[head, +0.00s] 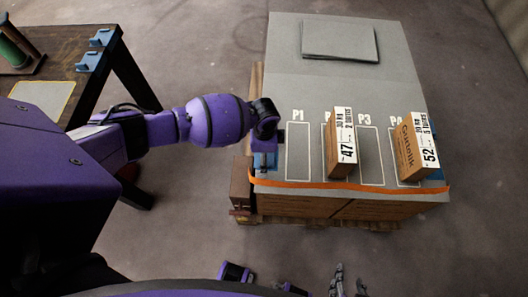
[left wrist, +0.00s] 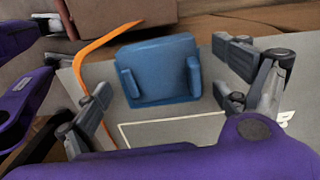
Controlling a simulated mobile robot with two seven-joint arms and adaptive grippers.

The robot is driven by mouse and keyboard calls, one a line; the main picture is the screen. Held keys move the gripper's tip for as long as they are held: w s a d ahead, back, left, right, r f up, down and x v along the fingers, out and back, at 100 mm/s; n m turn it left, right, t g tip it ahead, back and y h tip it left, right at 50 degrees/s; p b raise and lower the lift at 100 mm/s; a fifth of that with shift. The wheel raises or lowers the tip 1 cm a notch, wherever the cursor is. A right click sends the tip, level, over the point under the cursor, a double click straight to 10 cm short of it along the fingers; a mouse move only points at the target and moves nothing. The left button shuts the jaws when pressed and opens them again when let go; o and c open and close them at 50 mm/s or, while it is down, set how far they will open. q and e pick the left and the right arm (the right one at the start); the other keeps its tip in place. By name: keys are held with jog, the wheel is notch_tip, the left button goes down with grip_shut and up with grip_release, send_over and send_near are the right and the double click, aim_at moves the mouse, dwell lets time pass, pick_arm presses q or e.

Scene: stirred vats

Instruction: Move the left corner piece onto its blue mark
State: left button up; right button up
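The left corner piece is a blue block with two raised tabs (left wrist: 155,68) in the left wrist view. It rests on the grey sheet near an edge, beside an orange strap. In the head view a bit of blue (head: 264,161) shows at the stack's left front corner, mostly hidden by my left gripper (head: 266,143). My left gripper is open in the left wrist view (left wrist: 165,95), its fingers to either side of the blue piece with gaps. My right gripper (head: 348,284) is at the bottom of the head view, fingers apart and empty. I cannot make out a separate blue mark.
The grey sheet (head: 300,90) covers a stack of cartons on a pallet, with outlined places on it. Two cartons (head: 340,145) (head: 409,150) stand on it, and a grey pad (head: 340,40) lies at the back. A dark table (head: 60,45) holds two blue pieces (head: 101,37) (head: 90,62).

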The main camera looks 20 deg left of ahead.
pick_arm(q)
notch_tip(320, 180, up, 12)
dwell(0.7)
